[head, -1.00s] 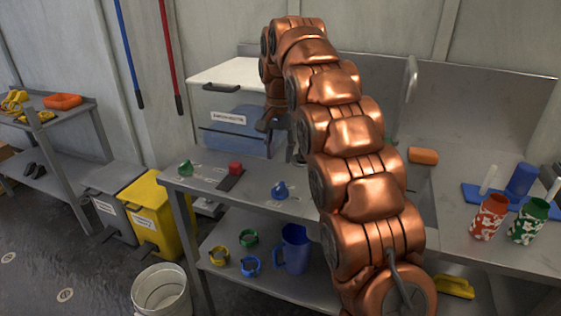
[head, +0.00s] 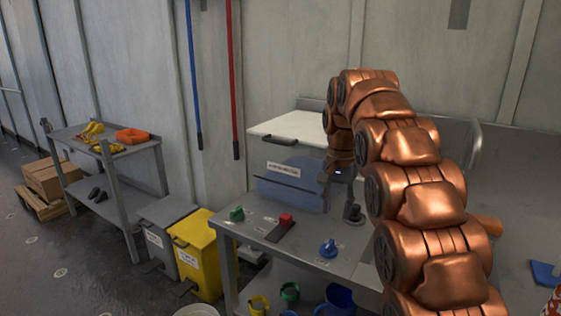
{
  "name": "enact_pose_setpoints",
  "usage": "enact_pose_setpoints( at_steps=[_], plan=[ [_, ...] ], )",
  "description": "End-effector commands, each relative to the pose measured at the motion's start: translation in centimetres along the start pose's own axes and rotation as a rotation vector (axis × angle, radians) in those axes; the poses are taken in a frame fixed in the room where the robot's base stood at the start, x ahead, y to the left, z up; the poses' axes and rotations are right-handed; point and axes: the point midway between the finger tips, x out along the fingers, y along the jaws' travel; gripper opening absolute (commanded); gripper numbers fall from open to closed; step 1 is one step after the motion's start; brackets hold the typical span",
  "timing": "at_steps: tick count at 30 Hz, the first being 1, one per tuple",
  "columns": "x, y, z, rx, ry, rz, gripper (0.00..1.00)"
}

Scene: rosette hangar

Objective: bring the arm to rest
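My copper-coloured arm rises from the lower right, bends over at the top and hangs down over the back of the grey workbench (head: 262,231). My gripper (head: 324,186) is small and dark at the arm's end, in front of the blue panel of a white-lidded box. Its fingers are partly lost against the dark background, so I cannot tell whether they are open or shut. I see nothing clearly held in it.
On the bench near my gripper are a green knob (head: 237,214), a red block (head: 285,219) and a blue knob (head: 328,249). A yellow bin (head: 197,250) and grey bin (head: 160,238) stand left of it.

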Motion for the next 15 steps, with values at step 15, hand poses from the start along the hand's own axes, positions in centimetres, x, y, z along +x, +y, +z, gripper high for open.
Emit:
enact_pose_setpoints(
  at_steps=[15],
  plan=[
    [-1.6,7.0,10.0,-0.177,-0.041,0.025,0.40]
  ],
)
